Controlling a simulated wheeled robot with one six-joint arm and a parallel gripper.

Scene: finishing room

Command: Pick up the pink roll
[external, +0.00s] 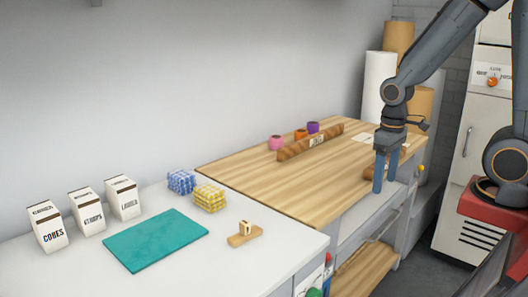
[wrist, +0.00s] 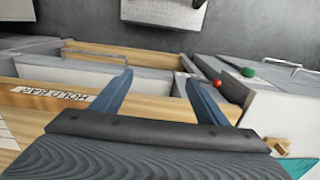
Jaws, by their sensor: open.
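The pink roll (external: 277,143) sits on the wooden worktop (external: 262,178) toward the back, near the wall, at the left of a short row of rolls. A long brown wooden bar (external: 310,142) with a white label stands just in front of the row and may hide its lower parts. My gripper (external: 384,188) points down at the right front edge of the worktop, well right of and nearer than the pink roll. Its blue fingers are apart with nothing between them. In the wrist view my gripper (wrist: 158,78) is also open and empty; the pink roll is not visible there.
An orange roll (external: 300,134) and a purple roll (external: 313,127) are right of the pink one. The left white counter holds a teal mat (external: 155,240), white boxes (external: 86,212) and blue and yellow checked blocks (external: 209,198). The worktop's middle is clear.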

